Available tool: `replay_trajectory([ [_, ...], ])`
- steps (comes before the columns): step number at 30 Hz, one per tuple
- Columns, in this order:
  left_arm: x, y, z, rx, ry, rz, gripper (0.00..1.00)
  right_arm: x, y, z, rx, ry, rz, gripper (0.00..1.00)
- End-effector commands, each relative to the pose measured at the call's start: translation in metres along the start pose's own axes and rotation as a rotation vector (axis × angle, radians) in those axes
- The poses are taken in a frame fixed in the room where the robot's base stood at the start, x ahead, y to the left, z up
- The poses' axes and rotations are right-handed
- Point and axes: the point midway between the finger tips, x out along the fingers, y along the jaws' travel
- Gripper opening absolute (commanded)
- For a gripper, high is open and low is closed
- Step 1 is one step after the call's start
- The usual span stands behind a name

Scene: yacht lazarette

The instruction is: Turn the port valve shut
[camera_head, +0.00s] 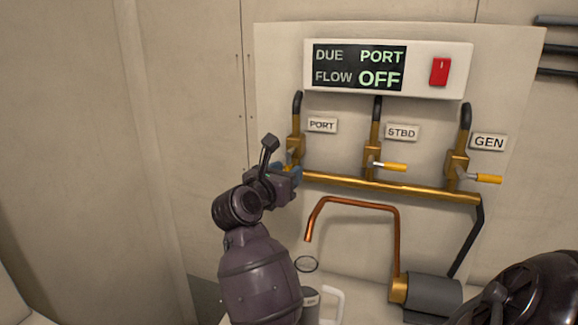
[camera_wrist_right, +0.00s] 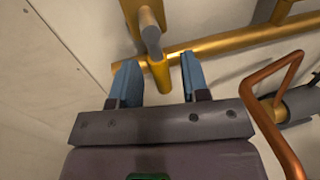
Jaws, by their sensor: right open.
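The port valve (camera_head: 297,145) is a brass body on the left pipe, beside the PORT label (camera_head: 322,125). My right gripper (camera_head: 291,172) is at its lower end and hides most of its handle in the head view. In the right wrist view the handle's grey lever (camera_wrist_right: 151,42) and yellow grip (camera_wrist_right: 160,76) point down the picture. My right gripper (camera_wrist_right: 160,82) is open there, one blue finger on each side of the grip, with gaps visible. The display (camera_head: 360,68) reads DUE PORT, FLOW OFF. My left gripper is not in view.
The STBD valve (camera_head: 371,160) and GEN valve (camera_head: 457,163) stand to the right, their yellow handles pointing right. A brass pipe (camera_head: 400,187) runs below the valves. A bent copper pipe (camera_head: 398,235) and a grey cylinder (camera_head: 434,292) are lower. A red switch (camera_head: 439,71) sits beside the display.

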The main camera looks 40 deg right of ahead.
Motion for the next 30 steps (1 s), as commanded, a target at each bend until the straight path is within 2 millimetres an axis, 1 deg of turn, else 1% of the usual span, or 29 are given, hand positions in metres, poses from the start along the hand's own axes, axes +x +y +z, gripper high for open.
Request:
replay_trajectory([
  [6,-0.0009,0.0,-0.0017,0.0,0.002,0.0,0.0,0.0044,-0.0042,-0.0001,-0.001,0.0,0.001,0.42],
  [15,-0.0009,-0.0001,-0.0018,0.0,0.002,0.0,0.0,0.0049,-0.0046,-0.0003,-0.001,0.0,0.001,0.42],
  [23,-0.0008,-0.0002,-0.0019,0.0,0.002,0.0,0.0,0.0048,-0.0046,-0.0002,0.0,0.0,0.001,0.02],
  [24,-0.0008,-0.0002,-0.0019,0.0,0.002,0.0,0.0,0.0048,-0.0046,-0.0002,0.0,0.0,0.001,0.0],
  [30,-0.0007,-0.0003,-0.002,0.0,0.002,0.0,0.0,0.0048,-0.0044,-0.0001,0.0,0.0,0.001,0.0],
])
